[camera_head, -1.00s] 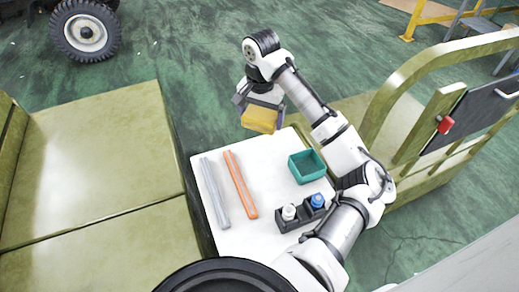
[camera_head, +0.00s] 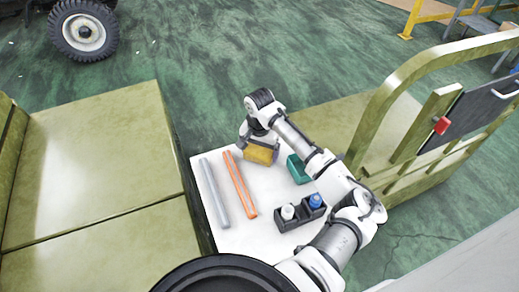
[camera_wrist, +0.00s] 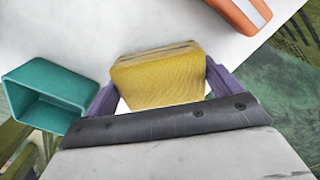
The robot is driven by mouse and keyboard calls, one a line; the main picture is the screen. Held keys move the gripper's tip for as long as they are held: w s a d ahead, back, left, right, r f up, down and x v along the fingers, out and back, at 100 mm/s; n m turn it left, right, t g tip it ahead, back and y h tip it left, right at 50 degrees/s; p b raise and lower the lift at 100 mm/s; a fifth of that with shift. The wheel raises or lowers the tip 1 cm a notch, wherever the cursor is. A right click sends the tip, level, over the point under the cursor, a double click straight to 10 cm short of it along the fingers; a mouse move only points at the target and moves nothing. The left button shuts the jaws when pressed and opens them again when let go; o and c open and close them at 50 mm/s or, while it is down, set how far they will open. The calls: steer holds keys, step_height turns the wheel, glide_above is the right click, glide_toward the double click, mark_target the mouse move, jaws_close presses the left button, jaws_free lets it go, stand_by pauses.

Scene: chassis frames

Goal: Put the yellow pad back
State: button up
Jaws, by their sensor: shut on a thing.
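The yellow pad (camera_head: 261,152) is a thick block held between the fingers of my gripper (camera_head: 260,149). In the wrist view the yellow pad (camera_wrist: 158,78) sits between the two purple fingers of my gripper (camera_wrist: 161,85), with a grey layer along its far edge. The pad is over the far part of the white tabletop (camera_head: 262,235). I cannot tell whether it touches the surface.
A teal open box (camera_head: 298,168) stands right of the pad, partly hidden by my arm; it also shows in the wrist view (camera_wrist: 45,92). An orange bar (camera_head: 240,184) and a grey bar (camera_head: 214,193) lie left. A dark holder (camera_head: 300,216) with white and blue-capped bottles stands nearer.

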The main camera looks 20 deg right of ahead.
steer(key=o, duration=0.7)
